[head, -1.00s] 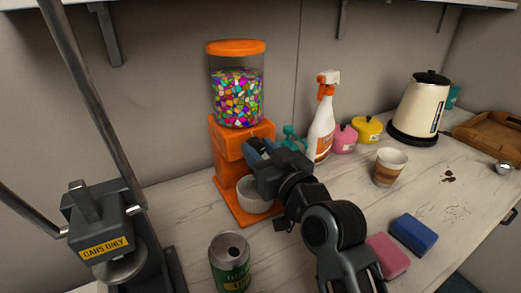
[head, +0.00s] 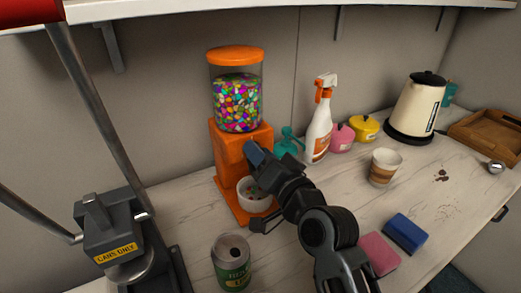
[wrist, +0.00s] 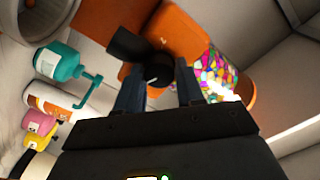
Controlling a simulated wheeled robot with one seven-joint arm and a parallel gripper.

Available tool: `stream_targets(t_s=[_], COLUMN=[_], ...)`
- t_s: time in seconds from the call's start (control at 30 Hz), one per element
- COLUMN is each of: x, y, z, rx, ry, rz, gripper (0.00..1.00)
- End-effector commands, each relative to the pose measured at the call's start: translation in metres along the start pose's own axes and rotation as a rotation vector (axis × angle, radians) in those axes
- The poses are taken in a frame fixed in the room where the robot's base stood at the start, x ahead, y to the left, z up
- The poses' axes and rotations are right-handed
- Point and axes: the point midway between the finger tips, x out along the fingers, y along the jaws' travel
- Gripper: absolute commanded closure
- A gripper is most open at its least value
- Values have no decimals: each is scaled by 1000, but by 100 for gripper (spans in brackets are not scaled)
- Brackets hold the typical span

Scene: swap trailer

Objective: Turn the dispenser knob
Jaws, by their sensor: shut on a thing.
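The orange dispenser (head: 228,150) stands against the wall, with a clear jar of coloured candy (head: 238,105) under an orange lid. My gripper (head: 254,153) is at the front of the dispenser. In the wrist view the black knob (wrist: 157,68) sits between my gripper's two fingers (wrist: 158,90), which are shut on it. In the head view my gripper hides the knob. A white bowl (head: 247,205) stands on the dispenser's base below the gripper, with a few coloured pieces inside.
A green can (head: 231,265) stands in front of the dispenser, and a can crusher (head: 112,232) is at left. A teal pump bottle (head: 288,143) and a spray bottle (head: 319,135) stand close on the right. A paper cup (head: 384,168) and sponges (head: 405,232) are further right.

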Motion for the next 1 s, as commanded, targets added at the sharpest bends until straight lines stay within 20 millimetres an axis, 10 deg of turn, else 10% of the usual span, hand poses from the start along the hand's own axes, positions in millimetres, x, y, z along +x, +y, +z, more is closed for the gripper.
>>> stream_targets(t_s=[0.73,0.77,1.0], x=[0,0,0], y=[1,1,2], z=[0,0,0], rx=[98,98,97], ry=[1,0,0], rz=[1,1,3], gripper=[93,62,39])
